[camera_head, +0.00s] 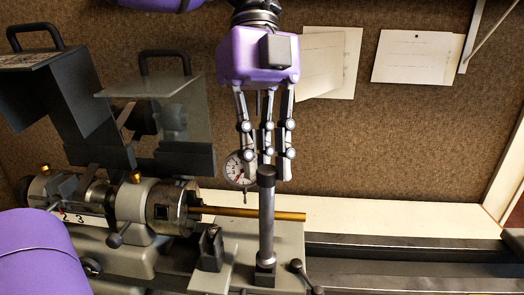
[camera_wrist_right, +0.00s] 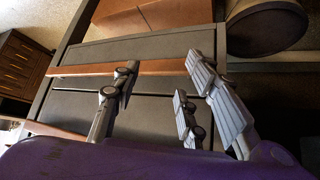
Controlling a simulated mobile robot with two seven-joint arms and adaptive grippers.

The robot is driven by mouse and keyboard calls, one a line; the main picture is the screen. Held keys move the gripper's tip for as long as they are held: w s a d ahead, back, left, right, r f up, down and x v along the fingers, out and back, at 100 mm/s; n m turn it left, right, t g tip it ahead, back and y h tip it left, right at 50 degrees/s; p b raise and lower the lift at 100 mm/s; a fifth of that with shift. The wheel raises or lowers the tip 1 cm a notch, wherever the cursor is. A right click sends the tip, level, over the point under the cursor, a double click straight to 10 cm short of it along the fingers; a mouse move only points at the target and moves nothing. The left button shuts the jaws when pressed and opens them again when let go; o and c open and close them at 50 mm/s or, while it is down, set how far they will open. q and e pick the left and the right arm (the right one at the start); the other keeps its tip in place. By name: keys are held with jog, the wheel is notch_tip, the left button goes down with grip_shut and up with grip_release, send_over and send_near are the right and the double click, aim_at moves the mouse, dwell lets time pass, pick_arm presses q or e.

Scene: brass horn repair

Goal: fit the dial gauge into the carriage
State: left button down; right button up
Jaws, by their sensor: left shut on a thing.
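The dial gauge (camera_head: 238,170) has a round white face and a short stem pointing down. It hangs at the fingertips of my left gripper (camera_head: 264,155), which is shut on it; the fingers partly hide its right side. The light grey carriage (camera_head: 286,238) of the lathe is below, with an upright grey post (camera_head: 266,215) with a dark top standing on it. The gauge is above the carriage, left of the post's top; I cannot tell the depth gap. My right gripper (camera_wrist_right: 162,95) shows in the right wrist view, its fingers spread and empty.
A brass rod (camera_head: 250,213) reaches right from the chuck (camera_head: 172,205), behind the post. Raised guards (camera_head: 160,105) stand at left. The lathe bed (camera_head: 410,250) is clear at right. Paper sheets (camera_head: 417,57) hang on the back board. The right wrist view shows grey drawer-like furniture (camera_wrist_right: 75,104).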

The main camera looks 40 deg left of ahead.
pick_arm(q)
jog(key=shift+f, duration=0.8)
jog(key=c, duration=1.6)
grip_release()
jog(key=shift+f, duration=0.1)
jog(key=v, duration=1.2)
jog(key=shift+d, duration=0.1)
